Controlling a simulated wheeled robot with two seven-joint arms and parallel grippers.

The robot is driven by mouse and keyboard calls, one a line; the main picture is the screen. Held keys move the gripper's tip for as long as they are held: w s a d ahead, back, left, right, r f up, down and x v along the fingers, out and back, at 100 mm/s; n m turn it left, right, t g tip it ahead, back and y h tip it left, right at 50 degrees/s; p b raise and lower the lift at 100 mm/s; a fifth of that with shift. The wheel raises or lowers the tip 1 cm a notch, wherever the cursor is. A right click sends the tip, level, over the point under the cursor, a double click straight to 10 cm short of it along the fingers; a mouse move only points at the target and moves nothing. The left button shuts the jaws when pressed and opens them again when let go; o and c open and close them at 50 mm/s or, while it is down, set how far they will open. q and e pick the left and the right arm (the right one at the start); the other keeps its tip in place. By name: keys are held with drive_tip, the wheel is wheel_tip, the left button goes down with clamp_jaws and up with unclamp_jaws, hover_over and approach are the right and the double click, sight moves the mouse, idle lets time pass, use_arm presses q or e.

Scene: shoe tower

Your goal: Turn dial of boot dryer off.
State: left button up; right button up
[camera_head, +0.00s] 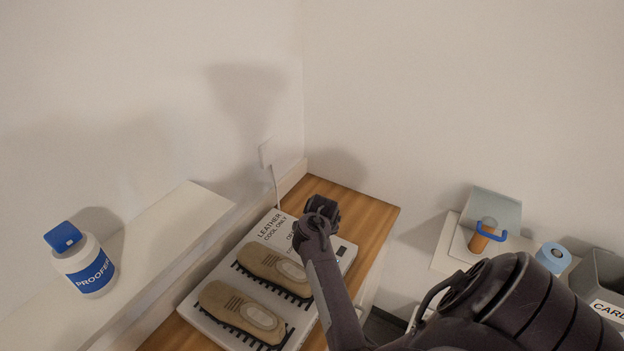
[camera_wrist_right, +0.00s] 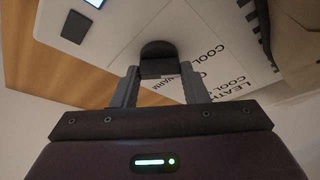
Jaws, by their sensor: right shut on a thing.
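The boot dryer (camera_head: 212,327) is a flat white unit on the wooden top, with printed words such as "LEATHER COOL ONLY" at its far end. Its dial (camera_wrist_right: 158,52) is a dark knob, seen in the right wrist view between my two fingers. My right gripper (camera_head: 318,214) is over the dryer's far right part and hides the dial in the head view. In the wrist view the right gripper (camera_wrist_right: 160,82) is shut on the dial. The dial's pointer setting cannot be read. My left gripper is out of view.
Two beige shoes (camera_head: 272,266) (camera_head: 242,311) lie on the dryer's black racks. A white bottle with a blue cap (camera_head: 86,268) stands on the left ledge. A blue-handled tool (camera_head: 484,236), a blue roll (camera_head: 553,257) and a grey bin (camera_head: 600,277) are at the right.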

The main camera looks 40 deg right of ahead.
drive_tip(key=m+p, duration=0.2)
drive_tip(key=m+g+h+p, duration=0.1)
drive_tip(key=p, duration=0.1)
drive_tip(key=shift+a+r, duration=0.1)
drive_tip(key=shift+r, duration=0.15)
drive_tip(key=shift+w+m+p, duration=0.1)
drive_tip(key=shift+m+p, duration=0.3)
drive_tip(key=shift+m, duration=0.3)
drive_tip(key=shift+w+f+m+g+h+p, duration=0.1)
drive_tip(key=shift+m+g+h+p, duration=0.4)
drive_tip(key=shift+m, duration=0.7)
drive_tip(key=shift+f+m+g+p, duration=0.1)
drive_tip(key=shift+m+g+p, duration=0.25)
drive_tip(key=shift+m, duration=0.85)
drive_tip(key=o, duration=1)
drive_tip(key=shift+a, duration=0.1)
